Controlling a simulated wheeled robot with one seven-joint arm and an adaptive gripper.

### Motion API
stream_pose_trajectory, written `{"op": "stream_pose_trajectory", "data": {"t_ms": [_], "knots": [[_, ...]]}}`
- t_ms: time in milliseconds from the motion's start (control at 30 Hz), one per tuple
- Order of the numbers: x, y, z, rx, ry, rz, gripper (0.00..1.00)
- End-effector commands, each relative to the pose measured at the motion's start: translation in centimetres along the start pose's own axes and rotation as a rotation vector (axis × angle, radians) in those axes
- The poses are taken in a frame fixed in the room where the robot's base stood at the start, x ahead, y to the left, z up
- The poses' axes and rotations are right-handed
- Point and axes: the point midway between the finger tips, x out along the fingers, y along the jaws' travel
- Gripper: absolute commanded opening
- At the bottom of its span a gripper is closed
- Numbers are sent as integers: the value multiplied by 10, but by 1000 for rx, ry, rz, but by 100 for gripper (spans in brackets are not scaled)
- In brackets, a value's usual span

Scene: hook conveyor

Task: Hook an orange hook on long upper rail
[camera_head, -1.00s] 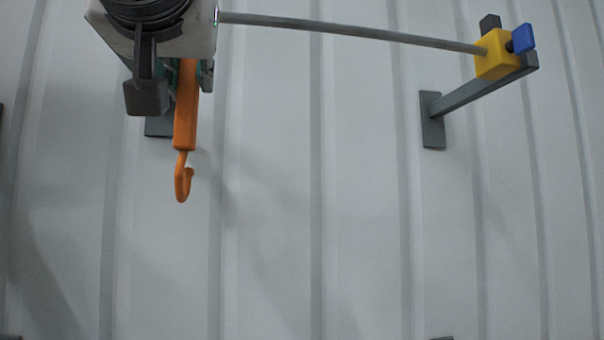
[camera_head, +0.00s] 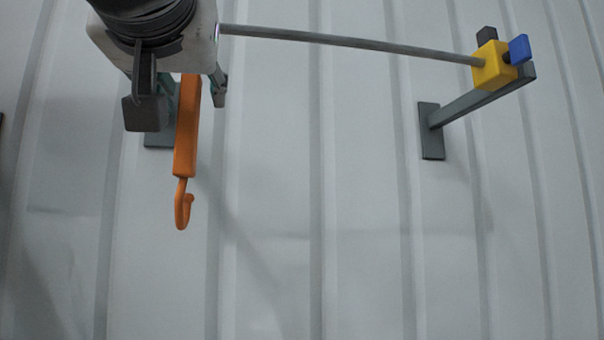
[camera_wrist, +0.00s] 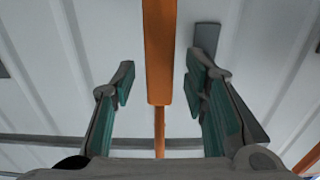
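The long upper rail (camera_head: 350,42) is a thin grey rod crossing the top of the head view; its left part is hidden behind my wrist. The orange hook (camera_head: 187,130) hangs nearly upright below my gripper (camera_head: 182,105), its curled lower end free. In the wrist view the orange hook (camera_wrist: 158,50) stands between the fingers of my gripper (camera_wrist: 160,80), with a gap on both sides, so the gripper is open around it. Its thin stem crosses the grey rail (camera_wrist: 50,140) there. Whether its upper end loops over the rail is hidden.
A yellow block (camera_head: 493,66) with a blue cap (camera_head: 520,49) sits at the rail's right end on a grey bracket (camera_head: 455,108). The ribbed light wall (camera_head: 330,230) behind is otherwise bare. Another orange piece (camera_wrist: 309,160) shows at the wrist view's lower right.

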Motion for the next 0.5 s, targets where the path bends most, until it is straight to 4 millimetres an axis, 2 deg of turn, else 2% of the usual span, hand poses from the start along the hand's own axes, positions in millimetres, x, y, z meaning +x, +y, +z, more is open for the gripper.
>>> {"op": "stream_pose_trajectory", "data": {"t_ms": [33, 267, 500], "knots": [[1, -4, 12, -11, -16, 2, 40], [-6, -5, 12, -11, -16, 0, 40], [-48, -5, 7, -8, -8, -4, 40]]}}
